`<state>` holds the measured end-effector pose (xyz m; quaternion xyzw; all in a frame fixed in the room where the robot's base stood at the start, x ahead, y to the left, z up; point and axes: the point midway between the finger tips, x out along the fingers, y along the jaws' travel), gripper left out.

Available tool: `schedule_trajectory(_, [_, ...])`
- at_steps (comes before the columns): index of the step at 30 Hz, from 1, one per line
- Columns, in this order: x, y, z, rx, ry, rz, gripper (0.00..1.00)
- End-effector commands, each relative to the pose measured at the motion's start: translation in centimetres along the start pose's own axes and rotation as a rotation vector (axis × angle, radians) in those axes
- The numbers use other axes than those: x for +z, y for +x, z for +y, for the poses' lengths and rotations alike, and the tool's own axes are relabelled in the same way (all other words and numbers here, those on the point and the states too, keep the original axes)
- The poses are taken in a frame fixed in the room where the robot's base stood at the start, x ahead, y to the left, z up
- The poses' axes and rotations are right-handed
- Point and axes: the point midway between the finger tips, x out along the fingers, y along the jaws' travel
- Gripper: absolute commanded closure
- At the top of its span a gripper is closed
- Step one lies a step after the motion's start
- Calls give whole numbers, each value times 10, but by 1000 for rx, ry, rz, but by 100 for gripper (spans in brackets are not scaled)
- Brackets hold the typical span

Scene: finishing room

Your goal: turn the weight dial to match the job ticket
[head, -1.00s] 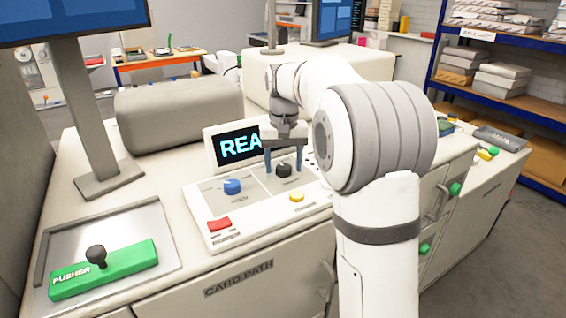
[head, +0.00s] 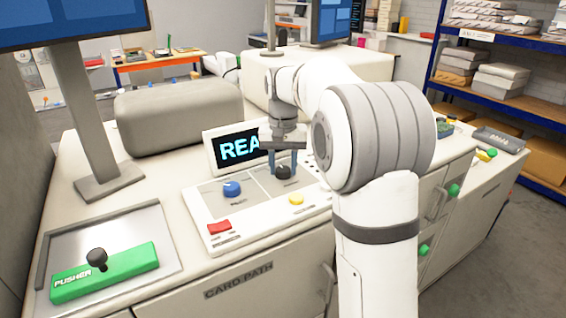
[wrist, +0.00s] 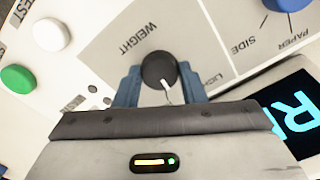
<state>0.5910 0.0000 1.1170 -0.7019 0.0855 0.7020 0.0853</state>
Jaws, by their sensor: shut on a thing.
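The weight dial is a round black knob (head: 283,171) on the white control panel (head: 212,241), below the display. In the wrist view the dial (wrist: 158,67) sits beside the upside-down word WEIGHT, its white pointer line aimed down the picture and slightly right. My gripper (head: 283,168) points down over it, and its blue fingers (wrist: 158,74) are closed on the dial's two sides. A label to the right of the dial begins with "LIG"; the rest is hidden by a finger. I cannot identify a job ticket in these views.
The display (head: 238,148) stands just behind, partly hidden, showing "REA". A green pusher block (head: 104,271) with a black knob lies at the left.

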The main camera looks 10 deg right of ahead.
Motion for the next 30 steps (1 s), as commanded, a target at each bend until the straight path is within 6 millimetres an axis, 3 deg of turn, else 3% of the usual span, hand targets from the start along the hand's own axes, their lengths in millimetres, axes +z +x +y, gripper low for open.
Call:
schedule_trajectory(9, [0, -2, -1, -1, 294, -1, 86])
schedule_trajectory(21, [0, 0, 0, -2, 333, 1, 86])
schedule_trajectory(22, [0, 0, 0, -2, 333, 1, 61])
schedule_trajectory(30, [0, 0, 0, -1, 332, 0, 41])
